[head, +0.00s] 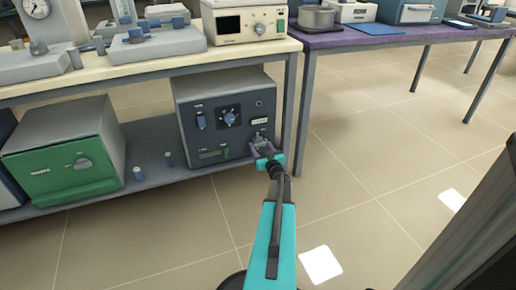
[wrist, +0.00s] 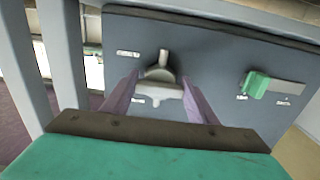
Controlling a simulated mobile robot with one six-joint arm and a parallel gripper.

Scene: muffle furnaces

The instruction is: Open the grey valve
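The grey valve (wrist: 160,73) is on the front panel of the dark grey furnace (head: 205,98). In the wrist view it has a round body, a short stub and a pale crossbar. My gripper (wrist: 160,80) is open, with one purple finger on each side of the valve. I cannot tell whether either finger touches it. In the head view my gripper (head: 264,147) is at the lower right of the furnace front and mostly hides the valve. A green switch (wrist: 257,84) is on the same panel, to the right in the wrist view.
The furnace stands on the lower shelf (head: 148,143) of the bench, close to a grey table leg (head: 289,95). A green-fronted furnace (head: 75,165) and two small blue-topped cylinders are to its left. The floor (head: 345,180) to the right is clear.

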